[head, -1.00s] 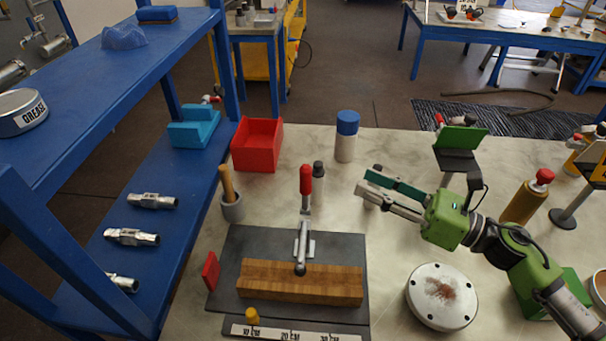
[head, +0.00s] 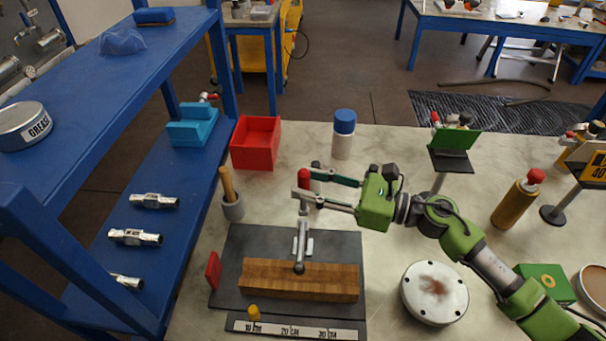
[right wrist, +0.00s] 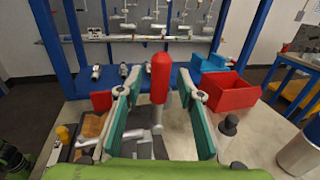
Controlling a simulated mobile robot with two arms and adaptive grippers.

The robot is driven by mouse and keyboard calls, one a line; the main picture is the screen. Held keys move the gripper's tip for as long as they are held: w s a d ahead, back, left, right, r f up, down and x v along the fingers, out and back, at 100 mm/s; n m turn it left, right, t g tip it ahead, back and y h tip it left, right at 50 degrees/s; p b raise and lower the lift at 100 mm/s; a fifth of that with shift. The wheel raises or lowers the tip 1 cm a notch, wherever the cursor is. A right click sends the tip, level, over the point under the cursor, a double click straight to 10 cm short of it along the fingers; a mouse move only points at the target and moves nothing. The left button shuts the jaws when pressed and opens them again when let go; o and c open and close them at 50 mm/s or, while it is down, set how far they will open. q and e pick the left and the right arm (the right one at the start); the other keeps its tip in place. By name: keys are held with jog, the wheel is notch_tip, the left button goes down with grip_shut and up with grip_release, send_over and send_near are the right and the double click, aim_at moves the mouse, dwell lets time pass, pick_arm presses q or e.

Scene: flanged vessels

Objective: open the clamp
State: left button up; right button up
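The toggle clamp (head: 302,236) stands on a dark base plate (head: 235,250), its red-tipped handle (head: 304,179) upright and its tip on the wooden block (head: 300,280). My right gripper (head: 303,184) is open at the height of the red handle. In the right wrist view the red handle (right wrist: 161,78) stands between the two green finger pads, with gaps on both sides. My left gripper is not in view.
A round flange (head: 434,293) lies to the right. A blue shelf (head: 100,85) stands left.

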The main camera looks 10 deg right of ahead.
jog(key=shift+x, duration=0.85)
grip_shut()
jog(key=shift+w, duration=0.1)
